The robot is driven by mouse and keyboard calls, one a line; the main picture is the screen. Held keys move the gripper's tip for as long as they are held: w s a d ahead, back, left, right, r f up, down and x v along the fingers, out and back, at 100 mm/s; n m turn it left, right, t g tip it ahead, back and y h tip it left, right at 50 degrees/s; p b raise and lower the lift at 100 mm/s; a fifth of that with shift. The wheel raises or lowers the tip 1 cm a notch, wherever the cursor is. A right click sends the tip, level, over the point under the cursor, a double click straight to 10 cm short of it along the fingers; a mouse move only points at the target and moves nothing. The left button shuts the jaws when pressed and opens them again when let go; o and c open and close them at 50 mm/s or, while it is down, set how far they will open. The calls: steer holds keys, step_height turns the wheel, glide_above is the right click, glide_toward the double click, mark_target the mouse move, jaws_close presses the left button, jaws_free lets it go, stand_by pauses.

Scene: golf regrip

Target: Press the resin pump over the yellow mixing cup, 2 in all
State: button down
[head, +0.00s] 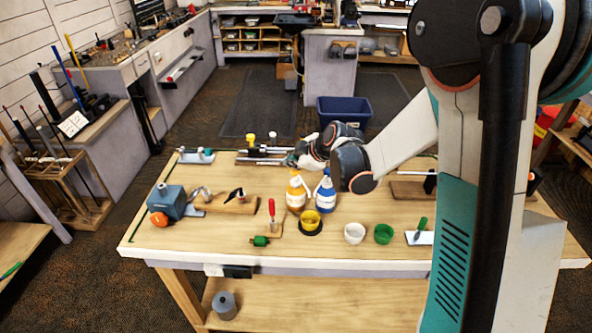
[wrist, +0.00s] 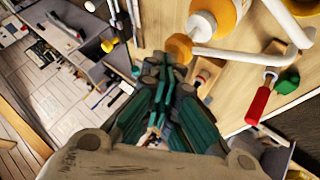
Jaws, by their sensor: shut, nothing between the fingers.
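The orange pump bottle (head: 296,198) with a white pump stands on the bench, left of a blue pump bottle (head: 325,198). I cannot tell by label which holds resin. The yellow mixing cup (head: 310,219) sits on a round black base in front of the two bottles. My gripper (head: 293,161) is shut and empty, just above the orange bottle's pump. In the wrist view its fingertips (wrist: 163,62) appear beside the orange pump top (wrist: 180,47), with its white spout (wrist: 235,53) leading away; I cannot tell if they touch.
A white cup (head: 355,233) and a green cup (head: 384,233) stand right of the yellow one. Shafts lie in a holder (head: 265,152) behind. The bench's front strip is mostly clear.

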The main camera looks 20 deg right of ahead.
steer(key=shift+f+b, duration=0.65)
steer(key=shift+f, duration=0.05)
stand_by(0.5)
stand_by(0.4)
steer(key=shift+r+p, duration=0.9)
steer(key=shift+r, duration=0.5)
steer(key=shift+r+p, duration=1.55)
steer(key=shift+r, duration=0.9)
